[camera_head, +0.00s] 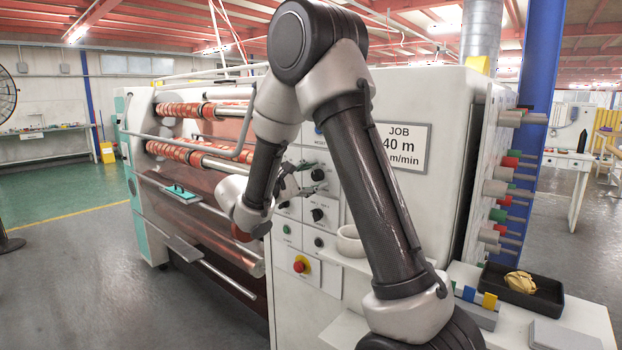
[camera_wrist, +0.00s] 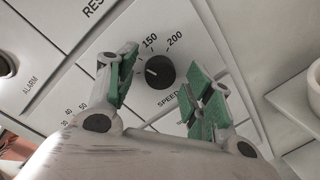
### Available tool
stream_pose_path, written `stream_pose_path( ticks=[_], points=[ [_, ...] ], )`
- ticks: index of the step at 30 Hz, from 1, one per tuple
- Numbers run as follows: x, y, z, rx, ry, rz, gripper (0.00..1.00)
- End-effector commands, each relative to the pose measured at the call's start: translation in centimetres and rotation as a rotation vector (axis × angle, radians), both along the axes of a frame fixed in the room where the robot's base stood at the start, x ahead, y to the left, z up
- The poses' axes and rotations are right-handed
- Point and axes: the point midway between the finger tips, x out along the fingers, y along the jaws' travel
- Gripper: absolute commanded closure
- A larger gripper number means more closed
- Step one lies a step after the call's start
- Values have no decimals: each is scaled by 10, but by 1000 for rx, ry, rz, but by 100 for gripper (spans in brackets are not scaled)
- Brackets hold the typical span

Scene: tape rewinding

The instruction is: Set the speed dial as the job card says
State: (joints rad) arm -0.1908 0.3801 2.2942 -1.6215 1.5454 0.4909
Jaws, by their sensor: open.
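The speed dial (camera_wrist: 160,71) is a round black knob on the white panel, with "SPEED" printed below it and "150" and "200" above. A small pale mark shows on its left side; I cannot read its exact setting. The job card (camera_head: 404,148) shows "JOB", "40 m" and a line ending in "m/min"; my arm hides its left edge, so the full figure is uncertain. My gripper (camera_wrist: 163,82) is open and empty, its green-padded fingers on either side of the dial in the picture, apart from it. In the head view my gripper (camera_head: 300,182) is at the panel.
The panel carries other knobs (camera_head: 317,214) and a red stop button (camera_head: 300,265). A pale bowl (camera_head: 350,240) stands on a small shelf to the right. A black tray (camera_head: 520,290) with a yellow item lies further right. Red-patterned rolls (camera_head: 185,152) are on the left.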

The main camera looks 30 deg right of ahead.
Motion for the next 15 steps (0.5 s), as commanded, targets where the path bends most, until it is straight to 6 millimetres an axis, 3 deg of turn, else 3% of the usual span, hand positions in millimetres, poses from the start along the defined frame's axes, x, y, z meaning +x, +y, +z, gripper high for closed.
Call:
stream_pose_path(
  ticks=[1,9,15],
  points=[
    [0,0,0,0,0,0,48],
    [0,0,0,0,0,0,94],
    [0,0,0,-3,9,-1,94]
  ],
)
